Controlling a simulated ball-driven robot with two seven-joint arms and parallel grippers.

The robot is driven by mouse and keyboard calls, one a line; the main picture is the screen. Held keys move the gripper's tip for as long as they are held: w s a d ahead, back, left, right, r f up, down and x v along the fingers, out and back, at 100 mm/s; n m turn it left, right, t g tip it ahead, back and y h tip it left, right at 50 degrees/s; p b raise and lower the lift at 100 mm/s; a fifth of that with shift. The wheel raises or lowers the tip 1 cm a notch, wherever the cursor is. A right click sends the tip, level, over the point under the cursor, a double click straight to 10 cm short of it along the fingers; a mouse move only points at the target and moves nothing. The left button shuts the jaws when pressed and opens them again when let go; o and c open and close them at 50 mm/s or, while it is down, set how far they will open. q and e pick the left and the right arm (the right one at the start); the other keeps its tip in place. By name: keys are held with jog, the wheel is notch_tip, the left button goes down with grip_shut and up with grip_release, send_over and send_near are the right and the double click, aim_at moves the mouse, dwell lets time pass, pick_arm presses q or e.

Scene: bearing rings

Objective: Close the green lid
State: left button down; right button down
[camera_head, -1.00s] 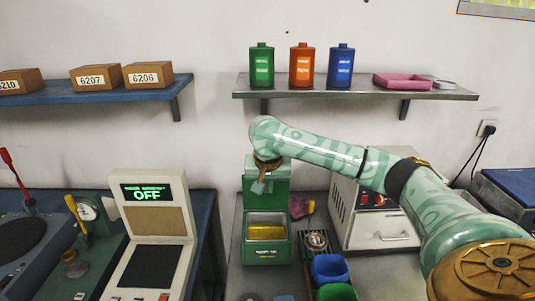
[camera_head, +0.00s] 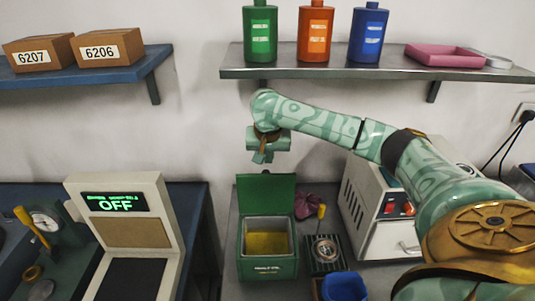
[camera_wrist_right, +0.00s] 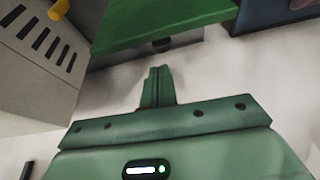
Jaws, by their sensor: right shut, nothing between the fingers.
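The green box (camera_head: 268,266) stands on the grey bench with its green lid (camera_head: 266,194) standing open and upright at the back edge. Something yellow (camera_head: 267,243) lies inside. My right gripper (camera_head: 262,158) hangs from the arm reaching in from the right, just above the lid's top edge in the head view. In the right wrist view the closed fingers (camera_wrist_right: 157,72) point toward a green panel (camera_wrist_right: 160,25), which looks like the lid. They hold nothing, and I cannot tell if they touch it. My left gripper is not in view.
An oven-like machine (camera_head: 375,210) stands right of the box. A ring on a dark rack (camera_head: 325,250) and a blue bin (camera_head: 343,287) are close by. A scale with an OFF display (camera_head: 118,204) is at left. A shelf with bottles (camera_head: 315,35) hangs above.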

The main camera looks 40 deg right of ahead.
aim_at(266, 191)
jog(key=shift+b+x, duration=0.8)
jog(key=shift+x, duration=1.5)
